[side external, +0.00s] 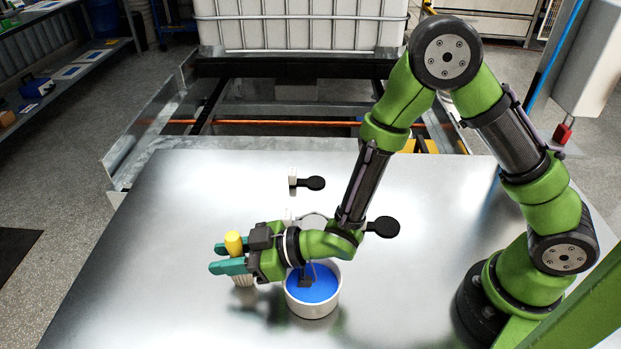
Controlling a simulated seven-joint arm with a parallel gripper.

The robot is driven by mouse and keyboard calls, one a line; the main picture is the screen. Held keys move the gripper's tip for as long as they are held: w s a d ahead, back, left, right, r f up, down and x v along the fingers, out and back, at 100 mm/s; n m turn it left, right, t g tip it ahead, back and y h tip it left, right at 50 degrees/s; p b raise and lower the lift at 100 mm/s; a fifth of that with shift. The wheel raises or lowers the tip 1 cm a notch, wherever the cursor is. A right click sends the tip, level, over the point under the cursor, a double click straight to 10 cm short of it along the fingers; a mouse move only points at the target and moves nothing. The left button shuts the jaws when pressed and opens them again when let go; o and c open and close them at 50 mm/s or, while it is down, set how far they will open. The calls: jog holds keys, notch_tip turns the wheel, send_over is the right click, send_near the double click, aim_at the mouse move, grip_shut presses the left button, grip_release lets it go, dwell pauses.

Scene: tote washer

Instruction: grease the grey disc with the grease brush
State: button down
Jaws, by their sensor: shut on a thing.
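My gripper (222,257), with teal fingers, is shut on the grease brush at the front left of the metal table. The brush's yellow handle (233,242) sticks up above the fingers, roughly upright. Its pale bristles (243,281) show below them; whether they touch the table I cannot tell. Two dark, nearly black round plates are in view: one with a white block (314,183) beyond the gripper, the other (382,227) to the right of my forearm. My wrist partly hides the second one's surroundings.
A round white tub (313,309) with a blue surface inside stands just right of the gripper, partly behind my wrist. The metal table (185,205) is clear at the left. A white caged tank (300,25) stands beyond the table, and a shelf (85,65) is far left.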

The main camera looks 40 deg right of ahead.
jog(key=shift+r, duration=0.15)
notch_tip(320, 180, up, 7)
dwell(1.4)
jog(key=shift+r, duration=0.1)
dwell(0.6)
jog(key=w+d+r+n+g+y, duration=0.1)
jog(key=d+r+n+g, duration=0.1)
jog(key=d+r, duration=0.5)
jog(key=s+n+g+y, duration=0.3)
jog(key=s+n+g, duration=0.4)
jog(key=s, duration=0.6)
jog(key=shift+d+r+g, duration=0.15)
jog(key=shift+r+g, duration=0.1)
jog(key=shift+g, duration=0.55)
